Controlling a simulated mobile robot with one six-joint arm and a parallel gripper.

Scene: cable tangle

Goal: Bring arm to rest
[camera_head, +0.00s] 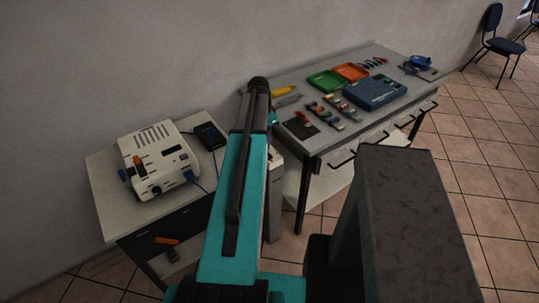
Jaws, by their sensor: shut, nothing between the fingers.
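My arm (230,205) shows in the head view as a long teal link with a dark strip along it. It rises from the bottom middle and points away to a dark joint (260,88) near the wall. A small teal part shows just right of that joint. My gripper and its fingers cannot be made out; they are hidden behind the arm or out of the picture. I see nothing held.
A small cabinet (105,205) with a white device (158,160) and a dark handheld unit (210,135) stands left of the arm. A workbench (335,140) with a blue case (375,91), green tray (325,81) and orange tray (350,71) stands right. Tiled floor (490,170) is open at right.

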